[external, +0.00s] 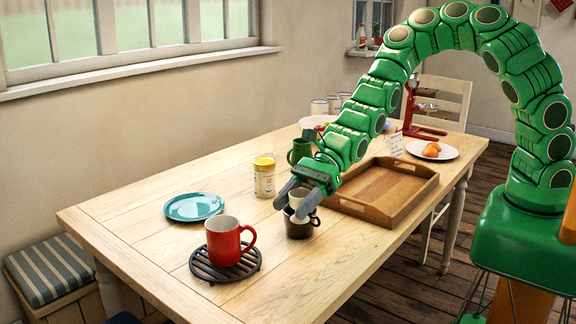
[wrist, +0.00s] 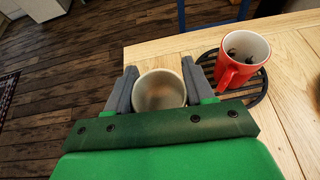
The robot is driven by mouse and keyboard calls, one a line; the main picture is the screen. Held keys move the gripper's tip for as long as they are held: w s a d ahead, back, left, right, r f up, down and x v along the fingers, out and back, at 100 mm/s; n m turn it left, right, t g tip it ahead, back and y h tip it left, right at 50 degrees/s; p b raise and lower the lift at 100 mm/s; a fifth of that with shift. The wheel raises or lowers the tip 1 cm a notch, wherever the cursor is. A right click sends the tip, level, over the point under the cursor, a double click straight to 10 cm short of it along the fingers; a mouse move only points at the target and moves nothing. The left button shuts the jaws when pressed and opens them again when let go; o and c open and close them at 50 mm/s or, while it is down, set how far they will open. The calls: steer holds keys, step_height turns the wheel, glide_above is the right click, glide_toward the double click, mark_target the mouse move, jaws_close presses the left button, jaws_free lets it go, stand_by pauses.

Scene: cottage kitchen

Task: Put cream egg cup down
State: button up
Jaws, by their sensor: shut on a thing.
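My gripper (external: 302,202) is shut on the cream egg cup (external: 298,196), with one grey finger on each side of it. In the wrist view the egg cup (wrist: 158,92) shows its round open mouth between the two fingertips, and it looks empty. In the external view a dark brown mug (external: 299,229) stands on the table directly below the egg cup. The egg cup overlaps the mug's top, and I cannot tell whether it touches the mug or hangs above it. The fingers hide part of the egg cup's sides.
A red mug (external: 224,243) stands on a black round trivet (external: 206,270) to the left. A teal plate (external: 194,207), a yellow-lidded jar (external: 264,178) and a green jug (external: 299,152) are farther back. A wooden tray (external: 383,190) lies right. Bare tabletop (external: 150,235) shows front left.

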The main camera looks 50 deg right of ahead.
steer(key=s+a+n+g, duration=0.1)
steer(key=s+a+g, duration=0.1)
steer(key=s+a, duration=0.55)
steer(key=shift+w+a+f, duration=0.9)
steer(key=shift+a+f, duration=0.65)
steer(key=shift+f, duration=0.05)
steer(key=shift+w+a+f, duration=0.95)
steer(key=shift+a+f, duration=0.6)
steer(key=shift+f, duration=0.1)
steer(key=shift+w+a+f, duration=0.9)
steer(key=shift+a+f, duration=0.65)
steer(key=shift+f, duration=0.05)
steer(key=shift+w+a+f+n, duration=0.1)
steer(key=shift+a+f+n, duration=0.15)
steer(key=shift+f, duration=0.2)
steer(key=shift+d+f, duration=0.1)
steer(key=shift+f, duration=1.2)
steer(key=shift+f, duration=0.15)
steer(key=o, duration=1.1)
steer(key=shift+c, duration=0.2)
